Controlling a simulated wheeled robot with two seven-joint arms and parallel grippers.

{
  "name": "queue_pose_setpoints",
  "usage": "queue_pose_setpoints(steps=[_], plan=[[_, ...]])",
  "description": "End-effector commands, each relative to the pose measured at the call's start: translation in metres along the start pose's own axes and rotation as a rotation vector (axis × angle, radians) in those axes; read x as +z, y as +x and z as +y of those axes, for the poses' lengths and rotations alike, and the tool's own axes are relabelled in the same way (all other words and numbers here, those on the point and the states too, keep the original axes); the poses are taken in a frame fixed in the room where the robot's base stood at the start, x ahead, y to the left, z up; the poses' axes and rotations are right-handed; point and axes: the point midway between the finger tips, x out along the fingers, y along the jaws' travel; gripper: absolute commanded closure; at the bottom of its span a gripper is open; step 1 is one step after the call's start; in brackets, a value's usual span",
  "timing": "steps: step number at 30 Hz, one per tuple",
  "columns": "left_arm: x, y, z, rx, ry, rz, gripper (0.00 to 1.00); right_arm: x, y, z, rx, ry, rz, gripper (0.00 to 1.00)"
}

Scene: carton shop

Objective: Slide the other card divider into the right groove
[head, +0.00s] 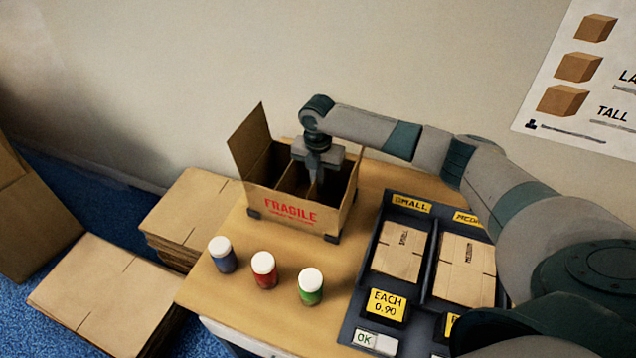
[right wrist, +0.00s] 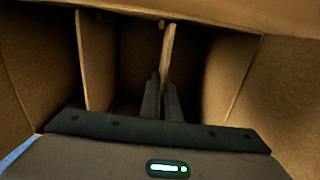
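The open carton (head: 295,212) marked FRAGILE stands at the back of the table. My right gripper (head: 314,172) points down into it. In the right wrist view its fingers (right wrist: 163,103) are closed on a thin card divider (right wrist: 168,52), seen edge on and slightly tilted. The divider sits low between the carton's walls; its lower edge is hidden. Another card divider (right wrist: 82,62) stands to its left inside the carton and also shows in the head view (head: 292,181). I cannot tell how the held divider sits in its groove. My left gripper is not in view.
Three white-capped jars, blue (head: 222,255), red (head: 264,270) and green (head: 311,287), stand in front of the carton. A dark tray (head: 365,262) with flat cartons lies to the right. Stacked flat cardboard (head: 190,212) is at the left. The carton's left flap (head: 250,140) stands up.

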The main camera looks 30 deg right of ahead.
Motion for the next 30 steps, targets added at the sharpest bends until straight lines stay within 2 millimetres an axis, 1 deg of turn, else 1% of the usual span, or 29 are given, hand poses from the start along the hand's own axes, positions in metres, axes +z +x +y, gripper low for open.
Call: queue_pose_setpoints(steps=[7,10,23,26,30], plan=[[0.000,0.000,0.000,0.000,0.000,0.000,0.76,0.000,0.000,0.000,0.000,0.000,0.000,1.00],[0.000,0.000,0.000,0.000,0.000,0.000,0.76,0.000,0.000,0.000,0.000,0.000,0.000,0.76],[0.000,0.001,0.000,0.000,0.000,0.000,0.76,0.000,-0.003,0.000,0.001,-0.001,-0.001,0.76],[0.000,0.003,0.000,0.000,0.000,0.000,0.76,0.001,-0.010,0.001,0.001,-0.001,-0.002,0.76],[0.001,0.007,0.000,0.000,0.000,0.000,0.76,0.001,-0.025,0.000,0.002,-0.001,-0.002,0.76]])
